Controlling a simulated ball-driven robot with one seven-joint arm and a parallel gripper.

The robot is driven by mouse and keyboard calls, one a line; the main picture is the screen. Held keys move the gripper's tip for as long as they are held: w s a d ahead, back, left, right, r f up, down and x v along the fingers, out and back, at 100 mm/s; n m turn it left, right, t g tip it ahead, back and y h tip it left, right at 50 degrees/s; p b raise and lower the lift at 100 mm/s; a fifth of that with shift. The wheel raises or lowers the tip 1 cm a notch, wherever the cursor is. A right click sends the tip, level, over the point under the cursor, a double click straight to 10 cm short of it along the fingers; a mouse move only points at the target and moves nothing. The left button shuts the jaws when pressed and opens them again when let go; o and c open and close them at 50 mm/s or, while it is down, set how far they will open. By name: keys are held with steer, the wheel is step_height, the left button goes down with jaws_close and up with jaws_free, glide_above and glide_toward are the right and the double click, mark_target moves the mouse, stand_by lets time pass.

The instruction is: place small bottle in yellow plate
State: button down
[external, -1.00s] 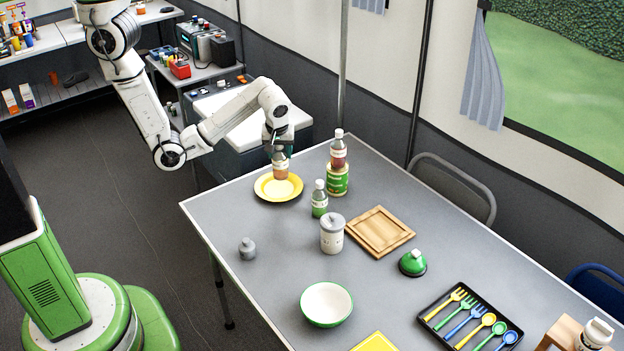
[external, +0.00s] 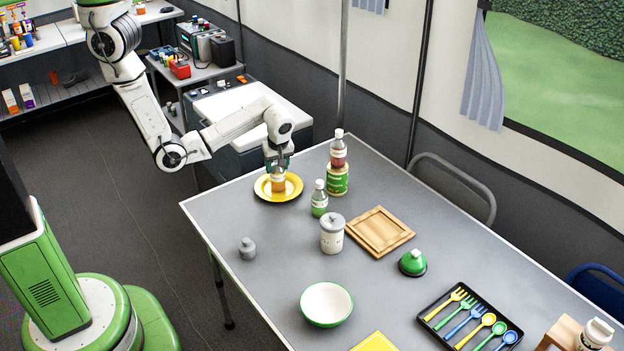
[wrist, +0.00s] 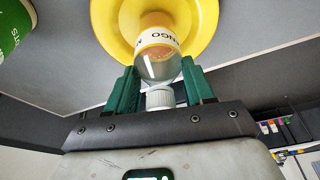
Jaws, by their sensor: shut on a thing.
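The small bottle (external: 278,184) has an orange lower part and a white label; the wrist view shows its clear neck and light cap (wrist: 160,98). It stands over the yellow plate (external: 296,189) at the table's far left corner, and in the wrist view the plate (wrist: 205,35) lies behind its base. It looks to be on the plate, but I cannot tell whether its base touches. My gripper (external: 278,168) is above the plate, its two green fingers (wrist: 158,92) shut on the bottle's upper part. The fingers hide the bottle's top in the external view.
Close right of the plate stand a green bottle (external: 319,199) and a green can (external: 338,180) with another bottle (external: 338,149) on top. A white jar (external: 332,234), wooden board (external: 380,232) and green-rimmed bowl (external: 326,304) are nearer. Table left of the jar is mostly clear.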

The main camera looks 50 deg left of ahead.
mark_target(280, 173)
steer(key=shift+f, duration=0.2)
steer(key=shift+c, duration=2.1)
jaws_free()
steer(key=shift+r, duration=0.1)
steer(key=p+v, duration=0.5)
steer(key=v, duration=0.7)
steer(key=shift+d+r, duration=0.1)
steer(key=shift+d, duration=0.05)
